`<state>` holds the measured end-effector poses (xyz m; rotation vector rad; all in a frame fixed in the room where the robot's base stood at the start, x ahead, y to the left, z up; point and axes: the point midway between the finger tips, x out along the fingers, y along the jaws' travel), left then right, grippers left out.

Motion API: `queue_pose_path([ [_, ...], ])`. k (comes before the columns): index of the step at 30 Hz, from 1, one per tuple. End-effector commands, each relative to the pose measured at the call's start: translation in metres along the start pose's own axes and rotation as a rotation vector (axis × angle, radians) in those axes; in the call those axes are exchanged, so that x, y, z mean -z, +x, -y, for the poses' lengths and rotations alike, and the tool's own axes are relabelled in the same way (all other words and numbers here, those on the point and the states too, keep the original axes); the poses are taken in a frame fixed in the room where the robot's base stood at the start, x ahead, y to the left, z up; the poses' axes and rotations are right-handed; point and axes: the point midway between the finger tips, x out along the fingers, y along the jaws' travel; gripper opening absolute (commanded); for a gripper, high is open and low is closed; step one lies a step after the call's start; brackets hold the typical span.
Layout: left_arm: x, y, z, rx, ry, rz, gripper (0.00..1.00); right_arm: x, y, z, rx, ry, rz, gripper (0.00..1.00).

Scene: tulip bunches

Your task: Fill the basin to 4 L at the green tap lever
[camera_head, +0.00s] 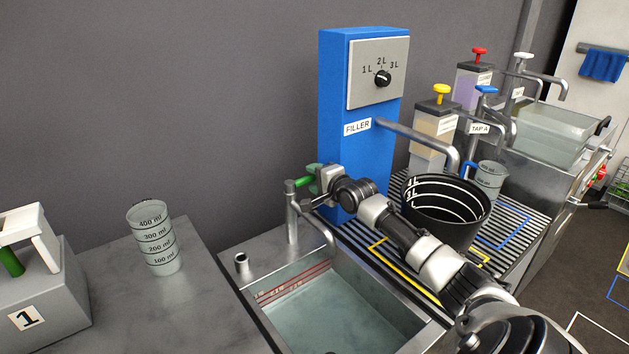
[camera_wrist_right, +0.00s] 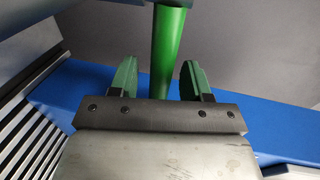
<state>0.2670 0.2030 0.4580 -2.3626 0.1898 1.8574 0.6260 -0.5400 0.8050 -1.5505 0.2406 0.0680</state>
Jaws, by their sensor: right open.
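The green tap lever (camera_head: 304,181) sits on top of a grey tap (camera_head: 292,215) at the basin's back edge. The basin (camera_head: 252,282) is a metal sink with clear water (camera_head: 335,315) in it and red level lines (camera_head: 292,284) on its inner wall. The line labels are too small to read. My right gripper (camera_head: 318,180) is at the lever, its arm reaching in from the lower right. In the right wrist view the green lever (camera_wrist_right: 168,50) stands between the two open fingers (camera_wrist_right: 158,78), with gaps showing on both sides. My left gripper is not in view.
A blue filler (camera_head: 335,150) with a dial stands behind the tap. A black bucket (camera_head: 445,235) stands on the slatted rack to the right, close to my right arm. A measuring cup (camera_head: 153,240) and a grey box marked 1 (camera_head: 45,300) are on the left counter.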

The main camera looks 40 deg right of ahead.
Motion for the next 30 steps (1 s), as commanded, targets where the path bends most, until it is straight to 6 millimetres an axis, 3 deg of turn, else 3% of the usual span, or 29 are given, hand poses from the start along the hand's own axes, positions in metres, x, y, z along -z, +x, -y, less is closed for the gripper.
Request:
queue_pose_path([
  [12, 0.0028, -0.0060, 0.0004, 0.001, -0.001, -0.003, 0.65, 0.0003, 0.0061, 0.0006, 0.001, -0.002, -0.001, 0.48],
  [22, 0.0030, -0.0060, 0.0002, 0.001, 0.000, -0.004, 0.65, 0.0003, 0.0060, 0.0004, 0.000, -0.002, -0.001, 0.00],
  [30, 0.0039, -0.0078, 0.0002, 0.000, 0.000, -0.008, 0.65, 0.0001, 0.0058, 0.0011, 0.000, -0.001, -0.002, 0.00],
])
